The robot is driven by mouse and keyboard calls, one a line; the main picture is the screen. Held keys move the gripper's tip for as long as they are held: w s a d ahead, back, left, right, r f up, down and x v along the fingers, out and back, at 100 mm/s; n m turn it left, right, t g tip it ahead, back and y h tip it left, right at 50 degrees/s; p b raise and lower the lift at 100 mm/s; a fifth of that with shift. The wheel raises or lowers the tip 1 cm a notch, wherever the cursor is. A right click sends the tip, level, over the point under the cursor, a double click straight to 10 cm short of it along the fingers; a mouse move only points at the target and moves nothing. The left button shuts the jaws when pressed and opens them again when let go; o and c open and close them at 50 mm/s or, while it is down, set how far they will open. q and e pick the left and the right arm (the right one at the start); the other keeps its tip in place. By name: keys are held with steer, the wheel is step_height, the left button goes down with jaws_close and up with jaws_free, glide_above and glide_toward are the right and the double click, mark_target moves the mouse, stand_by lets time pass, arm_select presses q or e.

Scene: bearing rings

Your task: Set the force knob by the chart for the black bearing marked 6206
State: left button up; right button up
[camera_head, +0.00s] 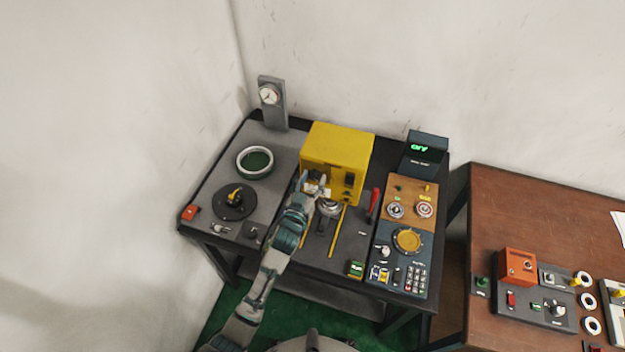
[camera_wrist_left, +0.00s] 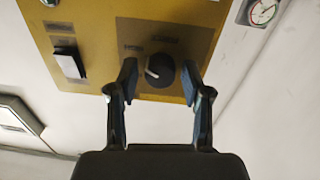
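The yellow box (camera_head: 337,147) stands at the back of the dark bench. In the left wrist view its front panel (camera_wrist_left: 100,20) carries a dark round knob (camera_wrist_left: 162,72) with a pale pointer line; its lettering is too blurred to read. My left gripper (camera_head: 318,183) is at the box front. In the wrist view the left gripper (camera_wrist_left: 158,78) is open, one finger on each side of the knob, with gaps visible. I cannot make out a bearing marked 6206 or a readable chart. My right gripper is not in view.
A white rocker switch (camera_wrist_left: 70,65) is beside the knob. On the bench are a pale ring (camera_head: 255,162), a black disc (camera_head: 234,202), a dial post (camera_head: 271,100), a red lever (camera_head: 374,203) and a control panel (camera_head: 405,250). A brown table (camera_head: 520,215) stands at right.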

arm_select(q)
jaws_close()
steer(key=shift+n, duration=0.4)
steer(key=n+p, duration=0.3)
steer(key=n, duration=0.2)
steer(key=shift+n, duration=0.4)
steer(key=n+p, duration=0.1)
steer(key=n, duration=0.2)
steer(key=shift+f+n, duration=0.1)
steer(key=shift+n, duration=1.1)
steer(key=shift+p, duration=0.3)
steer(key=shift+o, duration=1.9)
jaws_free()
